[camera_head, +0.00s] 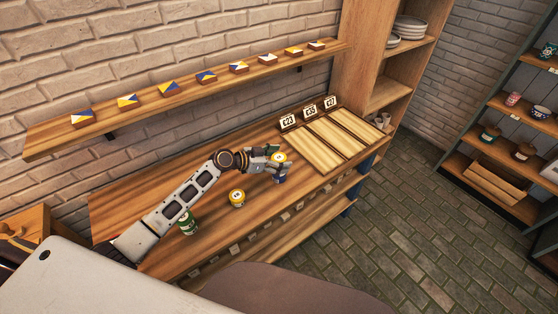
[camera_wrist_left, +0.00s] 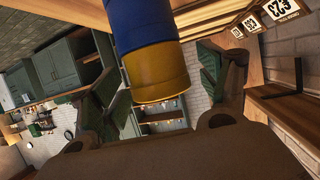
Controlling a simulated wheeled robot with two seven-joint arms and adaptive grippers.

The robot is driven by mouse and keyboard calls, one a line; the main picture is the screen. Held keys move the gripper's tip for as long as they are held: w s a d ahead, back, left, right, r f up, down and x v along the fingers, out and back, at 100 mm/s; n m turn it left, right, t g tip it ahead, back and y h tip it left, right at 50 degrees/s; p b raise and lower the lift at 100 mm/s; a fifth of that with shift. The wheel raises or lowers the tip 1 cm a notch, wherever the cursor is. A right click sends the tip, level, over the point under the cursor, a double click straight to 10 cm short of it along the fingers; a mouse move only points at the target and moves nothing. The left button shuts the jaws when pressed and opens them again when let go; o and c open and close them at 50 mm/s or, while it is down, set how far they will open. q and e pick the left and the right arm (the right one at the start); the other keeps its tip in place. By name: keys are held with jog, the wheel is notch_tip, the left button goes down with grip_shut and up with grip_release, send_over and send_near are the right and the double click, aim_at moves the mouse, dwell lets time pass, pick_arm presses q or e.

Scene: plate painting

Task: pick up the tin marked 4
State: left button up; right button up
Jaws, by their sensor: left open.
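A yellow-over-blue tin (camera_head: 281,178) stands on the wooden bench in front of the sample boards; I cannot tell if it is one tin or two stacked. My left gripper (camera_head: 270,153) is open beside its upper part. In the left wrist view the blue and yellow tin (camera_wrist_left: 150,72) shows between the spread fingers of the gripper (camera_wrist_left: 165,85), upside down. A yellow tin (camera_head: 237,199) with a pale label and a green tin (camera_head: 187,223) stand nearer on the bench. I cannot read a 4 on any tin. My right gripper is not in view.
Three wooden boards (camera_head: 338,137) with cards marked C23, C35 and C27 lie at the bench's right end. A wall shelf (camera_head: 140,119) holds several painted blocks above. A rack of crockery (camera_head: 497,150) stands far right. The bench (camera_head: 215,237) is bare between the tins.

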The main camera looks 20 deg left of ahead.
aim_at(279, 157)
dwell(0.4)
pick_arm(q)
jog(key=c, duration=1.2)
jog(key=shift+r, duration=0.1)
jog(key=shift+r+b, duration=0.35)
jog(key=shift+r, duration=4.6)
